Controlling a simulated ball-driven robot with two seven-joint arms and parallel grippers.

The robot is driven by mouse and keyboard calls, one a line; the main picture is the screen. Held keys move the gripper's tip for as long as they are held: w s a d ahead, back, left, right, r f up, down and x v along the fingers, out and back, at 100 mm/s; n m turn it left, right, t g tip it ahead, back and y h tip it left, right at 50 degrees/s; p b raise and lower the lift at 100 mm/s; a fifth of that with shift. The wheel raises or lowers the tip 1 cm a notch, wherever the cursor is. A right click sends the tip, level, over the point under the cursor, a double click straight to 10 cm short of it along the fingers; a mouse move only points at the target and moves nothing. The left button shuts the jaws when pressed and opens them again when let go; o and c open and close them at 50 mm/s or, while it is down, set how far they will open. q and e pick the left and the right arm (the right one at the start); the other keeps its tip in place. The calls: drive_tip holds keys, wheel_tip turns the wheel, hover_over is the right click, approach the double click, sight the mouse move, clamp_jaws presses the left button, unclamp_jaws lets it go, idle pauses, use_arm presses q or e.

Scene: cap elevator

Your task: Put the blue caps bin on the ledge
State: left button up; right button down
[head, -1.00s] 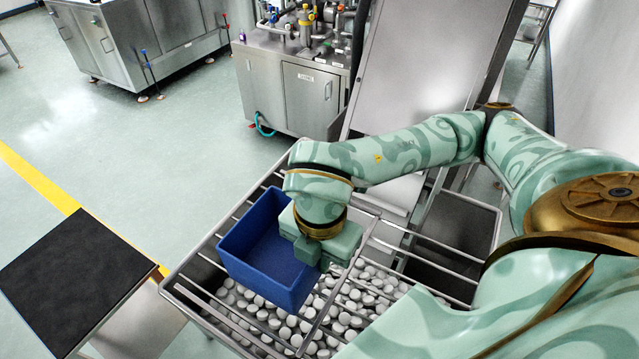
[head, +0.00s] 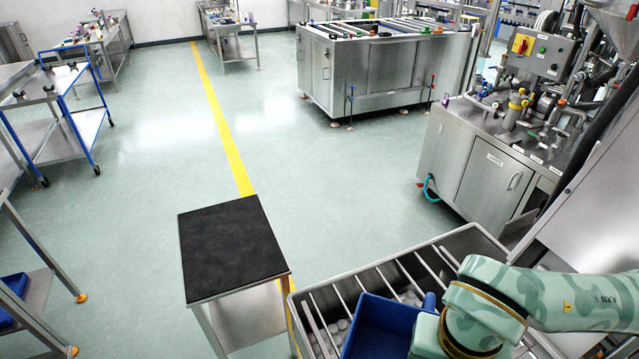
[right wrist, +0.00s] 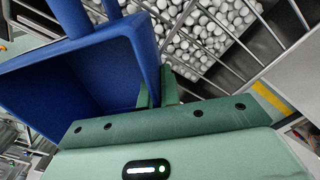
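The blue caps bin (head: 382,328) is at the bottom of the head view, over the bars of the steel caps hopper (head: 370,268). Its visible inside looks empty. My right gripper (head: 428,338) is at the bin's right side. In the right wrist view its green fingers (right wrist: 158,96) pinch the wall of the blue bin (right wrist: 75,85), one on each side. I cannot tell whether the bin rests on the bars or hangs just above them. Which surface is the ledge is not clear. My left gripper is not in view.
A small stand with a black top (head: 232,246) is left of the hopper, its top bare. White caps (right wrist: 205,40) lie below the bars. A steel machine (head: 490,165) stands behind right. Open floor lies beyond the stand. A blue object (head: 14,288) lies on a shelf at far left.

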drive_tip(key=w+f+n+b, duration=0.1)
drive_tip(key=n, duration=0.4)
drive_tip(key=w+n+b, duration=0.1)
drive_tip(key=n, duration=0.4)
drive_tip(key=w+d+f+n+b, duration=0.1)
drive_tip(key=w+n, duration=0.1)
drive_tip(key=n, duration=0.3)
drive_tip(key=shift+d+f, duration=0.1)
drive_tip(key=shift+f, duration=0.2)
drive_tip(key=w+d+f+n+b, duration=0.1)
drive_tip(key=w+n+b, duration=0.2)
drive_tip(key=n, duration=0.9)
drive_tip(key=w+d+f+n+b, duration=0.1)
drive_tip(key=w+n+b, duration=0.2)
drive_tip(key=n, duration=1)
drive_tip(key=shift+a+f, duration=0.1)
drive_tip(key=shift+f, duration=0.05)
